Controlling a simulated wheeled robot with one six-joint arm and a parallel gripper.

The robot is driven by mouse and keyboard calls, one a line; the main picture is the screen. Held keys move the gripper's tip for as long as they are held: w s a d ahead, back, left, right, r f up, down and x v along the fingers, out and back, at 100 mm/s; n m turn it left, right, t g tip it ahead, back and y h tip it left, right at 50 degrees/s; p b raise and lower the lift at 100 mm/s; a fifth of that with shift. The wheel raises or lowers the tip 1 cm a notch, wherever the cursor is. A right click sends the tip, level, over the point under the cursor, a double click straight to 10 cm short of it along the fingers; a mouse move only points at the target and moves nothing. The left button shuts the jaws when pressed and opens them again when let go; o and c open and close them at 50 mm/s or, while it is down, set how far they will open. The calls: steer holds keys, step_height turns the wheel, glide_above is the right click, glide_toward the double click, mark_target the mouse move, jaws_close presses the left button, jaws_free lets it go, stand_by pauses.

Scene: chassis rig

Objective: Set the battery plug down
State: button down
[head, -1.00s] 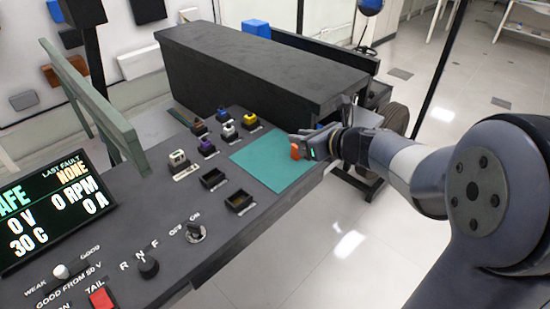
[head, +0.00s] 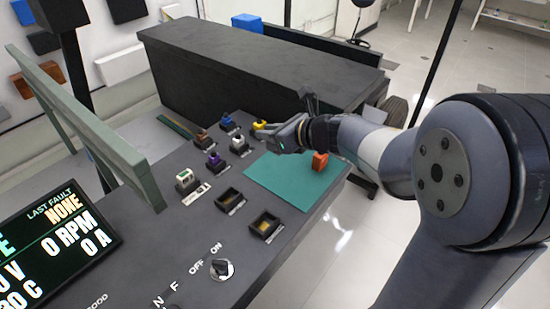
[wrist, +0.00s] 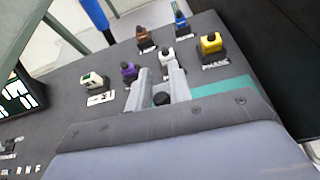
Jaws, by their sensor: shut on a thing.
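My gripper (head: 277,137) hangs over the back of the teal mat (head: 286,190), close to the yellow plug. In the wrist view its two fingers (wrist: 160,88) stand apart, with a dark round thing (wrist: 161,99) between them. The body of that thing is hidden, so I cannot tell which plug it is. An orange block-like piece (head: 319,160) stands on the mat's right side, below my wrist. A yellow plug (wrist: 211,44), a white plug (wrist: 167,57), a purple plug (wrist: 129,72), a brown plug (wrist: 145,46) and a blue plug (wrist: 181,31) stand beyond the fingers. No battery label is readable.
Two dark open sockets (head: 230,200) lie left of the mat. A white-green block (head: 186,180) stands on the panel further left. A long dark box (head: 255,75) blocks the back. The fault display (head: 55,240) and a green-grey frame (head: 85,130) are at left.

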step_height(320, 180, down, 7)
steer(key=shift+r+b, duration=0.1)
steer(key=shift+b, duration=0.75)
steer(key=shift+f, duration=0.2)
steer(key=c, duration=1.3)
jaws_free()
steer(key=shift+r, duration=0.15)
steer(key=shift+r, duration=0.2)
steer(key=p+v, duration=0.1)
steer(key=v, duration=1.1)
